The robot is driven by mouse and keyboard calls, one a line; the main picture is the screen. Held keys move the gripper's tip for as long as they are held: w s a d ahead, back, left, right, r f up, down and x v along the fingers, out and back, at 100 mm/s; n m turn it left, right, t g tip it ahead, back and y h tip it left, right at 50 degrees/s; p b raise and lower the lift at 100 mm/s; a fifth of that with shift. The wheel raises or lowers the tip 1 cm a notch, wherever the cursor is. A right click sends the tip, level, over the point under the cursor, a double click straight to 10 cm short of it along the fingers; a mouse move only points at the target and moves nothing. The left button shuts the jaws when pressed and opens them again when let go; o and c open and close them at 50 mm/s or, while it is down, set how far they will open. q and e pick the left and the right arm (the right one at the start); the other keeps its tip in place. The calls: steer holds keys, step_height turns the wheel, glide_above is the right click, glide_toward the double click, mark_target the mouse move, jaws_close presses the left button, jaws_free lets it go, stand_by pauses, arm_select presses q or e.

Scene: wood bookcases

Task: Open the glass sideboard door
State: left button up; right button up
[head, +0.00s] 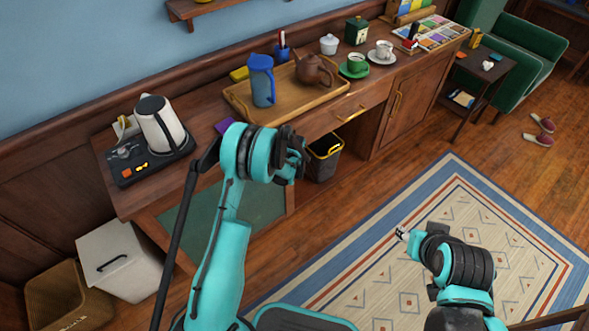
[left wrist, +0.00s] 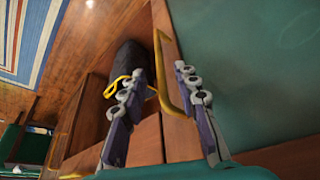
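The sideboard's glass door is a dark green pane (head: 228,222) in a wood frame, low at the left end of the sideboard (head: 128,192). In the left wrist view the green pane (left wrist: 250,60) fills the right side. A brass bar handle (left wrist: 164,62) stands on the door's frame edge. My left gripper (left wrist: 160,72) has its fingers spread, with the handle between them; I cannot tell whether either finger touches it. In the head view my left wrist hides the handle. My right gripper (head: 402,234) is over the rug, far from the door, its fingers too small to judge.
A dark bin (head: 323,157) stands in the open bay right of the door. A white lidded box (head: 120,262) and a wicker basket (head: 68,297) are on the floor at left. A kettle (head: 160,126) and a tray (head: 240,105) with a pitcher and teapot stand on top.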

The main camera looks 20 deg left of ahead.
arm_select(q)
steer(key=b+x, duration=0.1)
steer(key=x, duration=0.4)
steer(key=shift+b, duration=0.3)
steer(key=shift+c, duration=0.4)
jaws_close()
